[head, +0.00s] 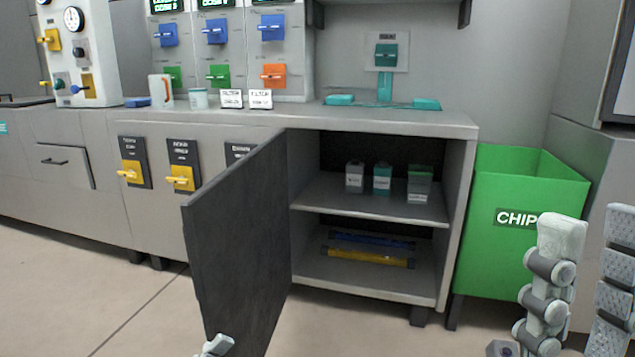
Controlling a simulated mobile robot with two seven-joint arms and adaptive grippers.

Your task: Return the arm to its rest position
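My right gripper (592,235) is at the lower right corner, in front of the green bin. Its two grey fingers point up and stand apart, with nothing between them. A small pale piece at the bottom edge, by the foot of the cabinet door, looks like a fingertip of my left gripper (216,345). The rest of that gripper is out of view, so its opening cannot be told. The dark cabinet door (240,240) stands wide open towards me.
The open cabinet (370,285) holds small containers (382,178) on its shelf and blue and yellow bars below. A green bin (515,225) marked CHIP stands to its right. The counter (400,121) carries a mug (160,90) and signs. Floor at left is clear.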

